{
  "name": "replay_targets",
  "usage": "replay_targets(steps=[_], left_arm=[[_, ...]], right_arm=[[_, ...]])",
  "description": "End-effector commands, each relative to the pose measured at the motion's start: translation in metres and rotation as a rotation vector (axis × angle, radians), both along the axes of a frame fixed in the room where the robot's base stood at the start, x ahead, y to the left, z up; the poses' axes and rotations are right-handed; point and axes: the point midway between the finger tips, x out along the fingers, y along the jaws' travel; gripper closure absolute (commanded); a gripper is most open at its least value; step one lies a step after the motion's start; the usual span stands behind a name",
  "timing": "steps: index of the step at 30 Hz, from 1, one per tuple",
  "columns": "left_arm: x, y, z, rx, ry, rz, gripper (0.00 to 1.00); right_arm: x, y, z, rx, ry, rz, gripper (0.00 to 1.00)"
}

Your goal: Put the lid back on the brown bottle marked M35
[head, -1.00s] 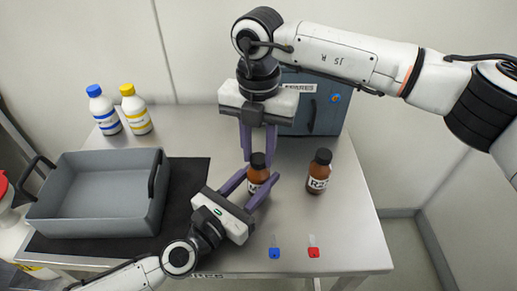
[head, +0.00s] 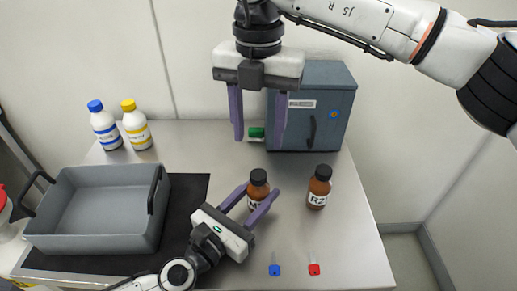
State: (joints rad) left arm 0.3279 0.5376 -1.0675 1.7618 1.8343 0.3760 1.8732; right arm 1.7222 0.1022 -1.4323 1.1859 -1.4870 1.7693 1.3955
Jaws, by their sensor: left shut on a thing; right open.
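The brown bottle (head: 256,193) stands upright on the metal table, its label mostly hidden by my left gripper's finger. A black lid (head: 258,176) sits on its neck; how tightly I cannot tell. My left gripper (head: 262,190) is shut on this bottle, one finger on each side of its body. My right gripper (head: 259,142) is open and empty, raised above and behind the bottle with its fingers pointing down, apart from the lid.
A second brown bottle (head: 319,188), marked R2, stands close on the right. A grey cabinet (head: 340,95), a green-topped item (head: 256,133), blue-capped (head: 104,127) and yellow-capped (head: 136,126) white bottles stand behind. A grey tray (head: 100,246) is left. Blue (head: 274,270) and red (head: 314,270) keys lie in front.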

Motion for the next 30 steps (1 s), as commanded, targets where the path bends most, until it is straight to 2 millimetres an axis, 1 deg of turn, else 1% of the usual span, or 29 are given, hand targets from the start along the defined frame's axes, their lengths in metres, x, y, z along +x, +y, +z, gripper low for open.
replay_targets(steps=[1,3,6,15,16,19,20,27,30], left_arm=[[0.0,0.0,0.0,0.0,0.0,0.0,1.0],[0.0,0.0,0.0,0.0,0.0,0.0,1.0],[0.0,0.0,0.0,0.0,0.0,0.0,1.0],[0.0,0.0,0.0,0.0,0.0,0.0,1.0],[0.0,0.0,0.0,0.0,0.0,0.0,0.58],[0.0,0.0,0.0,0.0,0.0,0.0,0.41],[0.0,0.0,0.0,0.0,0.0,0.0,0.39],[0.0,0.0,0.0,0.0,0.0,0.0,0.39],[-0.004,0.003,-0.001,0.001,0.001,0.0,0.39]], right_arm=[[0.001,0.0,0.008,0.0,-0.002,-0.001,0.52],[0.001,0.0,0.015,0.001,-0.002,-0.002,0.52],[0.0,0.0,0.021,0.0,0.0,-0.001,0.52],[0.0,0.0,0.022,0.0,0.0,0.0,0.52],[0.0,0.0,0.022,0.0,0.0,0.0,0.52],[0.0,0.0,0.022,0.0,0.0,0.0,0.52],[0.0,0.0,0.022,0.0,0.0,0.0,0.52],[0.0,0.0,0.022,0.0,0.0,0.0,0.52],[0.0,0.0,0.021,0.0,0.0,0.0,0.52]])
